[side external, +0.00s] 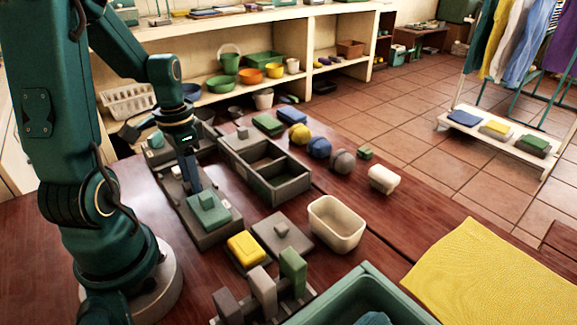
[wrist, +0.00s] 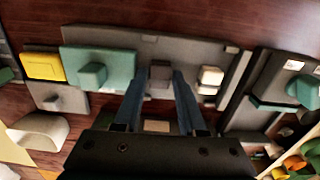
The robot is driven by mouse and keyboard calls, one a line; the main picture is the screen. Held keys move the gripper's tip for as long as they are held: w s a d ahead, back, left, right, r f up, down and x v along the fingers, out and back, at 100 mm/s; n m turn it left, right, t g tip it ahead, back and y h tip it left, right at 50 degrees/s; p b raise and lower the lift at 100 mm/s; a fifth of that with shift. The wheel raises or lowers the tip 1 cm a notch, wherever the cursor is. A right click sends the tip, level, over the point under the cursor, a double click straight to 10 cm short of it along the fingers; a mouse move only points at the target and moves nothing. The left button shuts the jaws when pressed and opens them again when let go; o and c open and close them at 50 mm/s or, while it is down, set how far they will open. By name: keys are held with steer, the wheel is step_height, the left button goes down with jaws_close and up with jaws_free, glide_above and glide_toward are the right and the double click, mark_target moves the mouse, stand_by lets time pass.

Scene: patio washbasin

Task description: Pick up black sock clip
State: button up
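A small dark grey-black block, which looks like the black sock clip (wrist: 160,73), sits on a long grey tray (wrist: 130,38) in the wrist view. My gripper (wrist: 160,80) is open, with one blue finger on each side of this block. I cannot tell whether the fingers touch it. In the side view my gripper (side external: 193,187) points down at the tray (side external: 210,239), just behind a teal block with a knob (side external: 208,208). The clip is not clearly visible there; the fingers and teal block cover that spot.
A teal block (wrist: 98,70) and a pale block (wrist: 210,77) flank the clip. A yellow block (side external: 246,249), a grey knobbed plate (side external: 283,236) and a cream bin (side external: 337,223) stand nearby. A divided grey box (side external: 285,190) lies to the right of the tray.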

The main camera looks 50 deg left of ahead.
steer(key=shift+f, duration=0.1)
steer(key=shift+c, duration=0.3)
jaws_close()
